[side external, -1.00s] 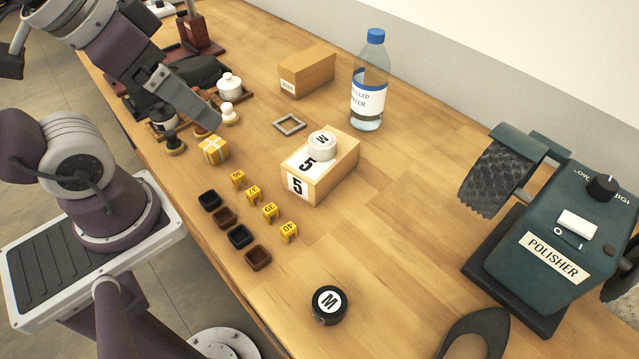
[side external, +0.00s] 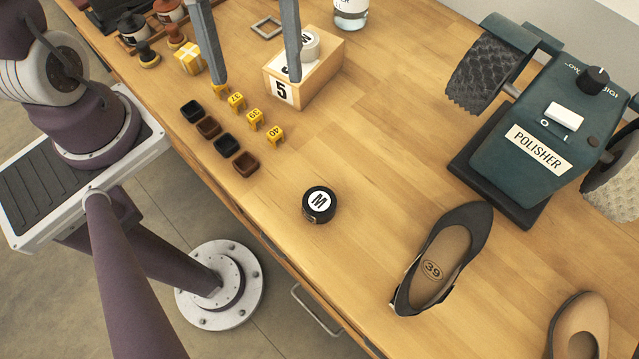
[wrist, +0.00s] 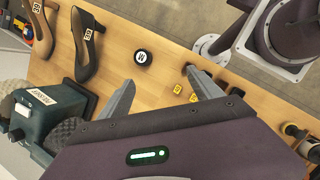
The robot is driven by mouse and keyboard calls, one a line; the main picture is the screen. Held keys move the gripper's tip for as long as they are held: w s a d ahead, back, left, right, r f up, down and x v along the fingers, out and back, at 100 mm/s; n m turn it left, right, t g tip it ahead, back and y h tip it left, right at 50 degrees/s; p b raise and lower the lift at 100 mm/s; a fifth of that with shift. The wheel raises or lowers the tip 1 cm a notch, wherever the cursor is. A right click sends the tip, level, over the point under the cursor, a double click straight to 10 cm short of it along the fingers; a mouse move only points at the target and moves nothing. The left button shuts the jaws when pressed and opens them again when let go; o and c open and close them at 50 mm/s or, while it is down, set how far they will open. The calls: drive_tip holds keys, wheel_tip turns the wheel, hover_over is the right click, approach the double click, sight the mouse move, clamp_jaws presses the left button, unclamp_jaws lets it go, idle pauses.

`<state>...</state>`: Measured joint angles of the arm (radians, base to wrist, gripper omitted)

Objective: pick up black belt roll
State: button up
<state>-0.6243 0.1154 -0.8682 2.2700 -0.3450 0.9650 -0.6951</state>
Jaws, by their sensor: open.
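The black belt roll (side external: 319,204), a short round roll with a white M label on top, lies flat on the wooden table. It also shows in the wrist view (wrist: 142,57), just beyond my fingertips. My gripper (side external: 256,81) is open and empty, its two fingers pointing down and widely spaced. In the side view it is up and left of the roll, in front of the number tags and the box marked 5. In the wrist view my gripper (wrist: 160,77) has the roll ahead of it, not between the fingers.
A white roll (side external: 312,45) sits on the box (side external: 318,74). Several small dark trays (side external: 226,146) and yellow number tags (side external: 275,134) lie left of the black roll. A dark shoe (side external: 452,255) and a green polisher (side external: 545,130) stand right. The table around the roll is clear.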

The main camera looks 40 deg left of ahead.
drive_tip(key=w+d+r+n+g+h, duration=0.1)
drive_tip(key=d+r+n+h, duration=0.15)
drive_tip(key=r+h, duration=0.3)
drive_tip(key=w+d+r+n+g+h, duration=0.1)
drive_tip(key=d+r+n+h, duration=0.1)
drive_tip(key=r+n+h, duration=0.3)
drive_tip(key=m+y, duration=0.1)
drive_tip(key=y, duration=0.1)
approach(319, 200)
drive_tip(key=shift+s+d+h, duration=0.15)
drive_tip(key=shift+d+h, duration=0.1)
drive_tip(key=shift+d, duration=0.45)
drive_tip(key=x, duration=0.3)
drive_tip(key=f+x, duration=0.1)
drive_tip(key=x, duration=0.3)
drive_tip(key=shift+s, duration=0.15)
drive_tip(key=shift+a, duration=0.1)
drive_tip(key=shift+c, duration=0.3)
drive_tip(key=c, duration=1.5)
